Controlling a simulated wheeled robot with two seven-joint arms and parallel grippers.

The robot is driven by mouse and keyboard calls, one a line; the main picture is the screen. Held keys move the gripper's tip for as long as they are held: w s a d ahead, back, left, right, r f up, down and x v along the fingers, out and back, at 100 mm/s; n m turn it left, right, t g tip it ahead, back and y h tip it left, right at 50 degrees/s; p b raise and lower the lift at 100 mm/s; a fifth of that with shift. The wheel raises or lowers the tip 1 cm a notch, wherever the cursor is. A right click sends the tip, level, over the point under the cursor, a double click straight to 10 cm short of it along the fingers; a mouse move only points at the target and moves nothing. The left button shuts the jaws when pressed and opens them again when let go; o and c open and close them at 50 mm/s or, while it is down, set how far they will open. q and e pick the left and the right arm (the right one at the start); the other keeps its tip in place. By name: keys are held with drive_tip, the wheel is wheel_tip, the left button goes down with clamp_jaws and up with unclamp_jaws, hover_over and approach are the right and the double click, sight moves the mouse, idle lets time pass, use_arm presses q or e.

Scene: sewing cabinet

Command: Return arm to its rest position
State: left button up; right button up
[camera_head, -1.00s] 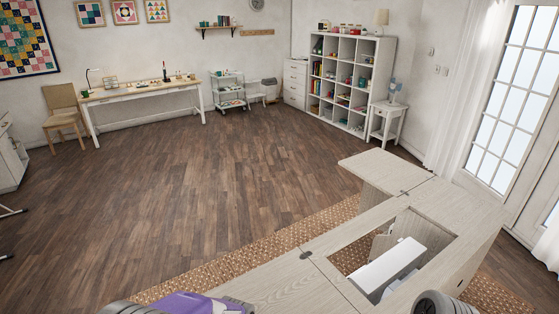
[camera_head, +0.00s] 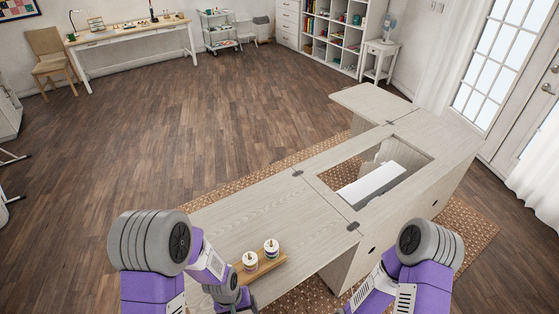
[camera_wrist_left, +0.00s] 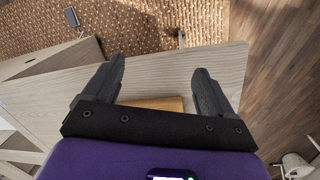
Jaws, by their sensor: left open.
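My left arm bends over the near left part of the pale wooden cabinet top (camera_head: 235,215) in the head view. Its hand is low in the picture, beside a small wooden board (camera_head: 262,267), and its fingers cannot be made out there. In the left wrist view my left gripper (camera_wrist_left: 160,70) is open, with nothing between its fingers. The pale top (camera_wrist_left: 155,78) lies beyond it, and the wooden board's edge (camera_wrist_left: 160,103) shows behind the fingers. My right arm is at the lower right of the head view; its gripper is out of the picture.
Two white spools (camera_head: 250,261) (camera_head: 271,248) stand on the wooden board close to my left arm. A white sewing machine (camera_head: 372,186) sits in the cabinet's opening. A patterned rug (camera_head: 455,225) lies under the cabinet. The wooden floor (camera_head: 190,125) beyond is clear.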

use_arm(q)
drive_tip(key=s+d+f+h+b, duration=0.2)
drive_tip(key=s+f, duration=0.4)
drive_tip(key=f, duration=0.5)
drive_tip(key=shift+s+t+h+b, duration=0.15)
drive_tip(key=shift+t+h+b, duration=0.25)
drive_tip(key=shift+b, duration=0.25)
use_arm(e)
wheel_tip(320, 180, down, 4)
drive_tip(key=shift+r, duration=0.25)
drive_tip(key=shift+w, duration=0.1)
